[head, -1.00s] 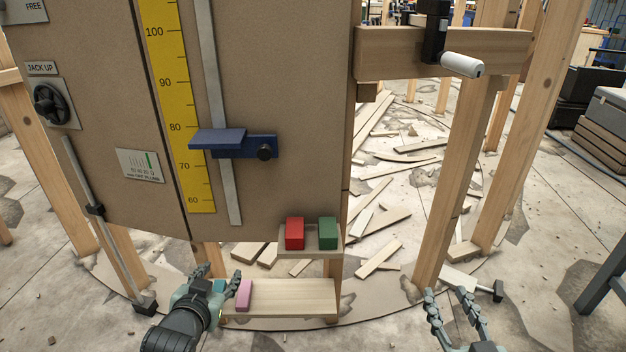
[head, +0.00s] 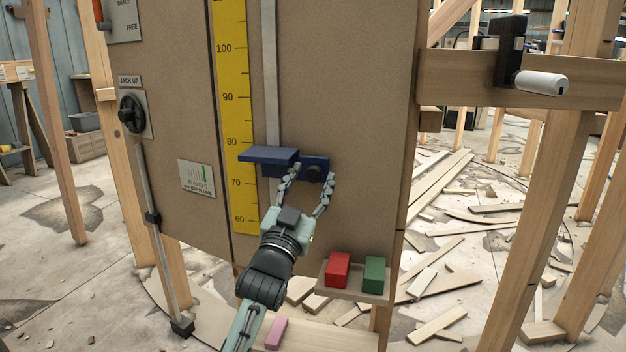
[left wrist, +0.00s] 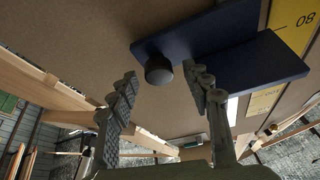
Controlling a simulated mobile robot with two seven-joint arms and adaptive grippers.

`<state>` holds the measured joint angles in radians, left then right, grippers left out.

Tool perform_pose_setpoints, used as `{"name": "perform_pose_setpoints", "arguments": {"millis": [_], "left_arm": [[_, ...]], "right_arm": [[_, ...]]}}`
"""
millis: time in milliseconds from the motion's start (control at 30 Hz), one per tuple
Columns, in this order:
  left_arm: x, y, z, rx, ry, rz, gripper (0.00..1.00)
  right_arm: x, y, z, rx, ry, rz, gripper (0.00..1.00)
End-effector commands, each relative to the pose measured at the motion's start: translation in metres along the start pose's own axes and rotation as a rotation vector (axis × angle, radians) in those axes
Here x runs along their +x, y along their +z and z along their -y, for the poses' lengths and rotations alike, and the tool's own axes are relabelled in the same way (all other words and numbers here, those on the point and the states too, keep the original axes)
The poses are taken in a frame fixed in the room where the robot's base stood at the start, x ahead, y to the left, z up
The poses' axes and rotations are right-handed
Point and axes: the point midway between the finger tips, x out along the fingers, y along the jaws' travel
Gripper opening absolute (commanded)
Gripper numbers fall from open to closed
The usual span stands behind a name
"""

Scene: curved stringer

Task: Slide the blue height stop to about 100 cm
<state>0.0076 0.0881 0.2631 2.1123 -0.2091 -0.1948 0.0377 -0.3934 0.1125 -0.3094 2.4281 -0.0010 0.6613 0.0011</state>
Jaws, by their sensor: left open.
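The blue height stop (head: 270,155) sits on a grey vertical rail (head: 271,80) beside a yellow scale (head: 231,130) on the brown panel. Its flat ledge is at about the 77 mark, below the 80. A round black knob (head: 313,174) is on its right part. My left gripper (head: 309,176) is open just below and in front of the stop, its fingers on either side of the knob. In the left wrist view the knob (left wrist: 159,70) shows ahead between the spread fingers, with the blue stop (left wrist: 215,40) behind it. My right gripper is out of view.
A red block (head: 338,269) and a green block (head: 375,274) stand on a small shelf at lower right. A pink block (head: 277,332) lies on a lower board. A wooden beam with a white-handled crank (head: 541,83) is at right. The panel above the stop is clear.

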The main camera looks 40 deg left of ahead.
Motion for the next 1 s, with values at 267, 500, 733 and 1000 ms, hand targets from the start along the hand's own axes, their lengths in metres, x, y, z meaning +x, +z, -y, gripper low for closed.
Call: {"name": "perform_pose_setpoints", "arguments": {"millis": [267,500,733,1000], "left_arm": [[0.0082,-0.0002,0.0001,0.0,0.0,0.0,0.49],[0.0078,0.0,0.0001,0.001,0.0,0.001,0.32],[0.0077,0.0001,0.0001,0.001,0.0,0.001,0.03],[0.0077,0.0002,0.0002,0.001,0.0,0.001,0.0]], "right_arm": [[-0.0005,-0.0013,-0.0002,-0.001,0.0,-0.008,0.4],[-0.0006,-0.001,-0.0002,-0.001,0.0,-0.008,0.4],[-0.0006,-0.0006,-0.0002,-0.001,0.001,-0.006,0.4],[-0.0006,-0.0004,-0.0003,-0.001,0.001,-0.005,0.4]]}}
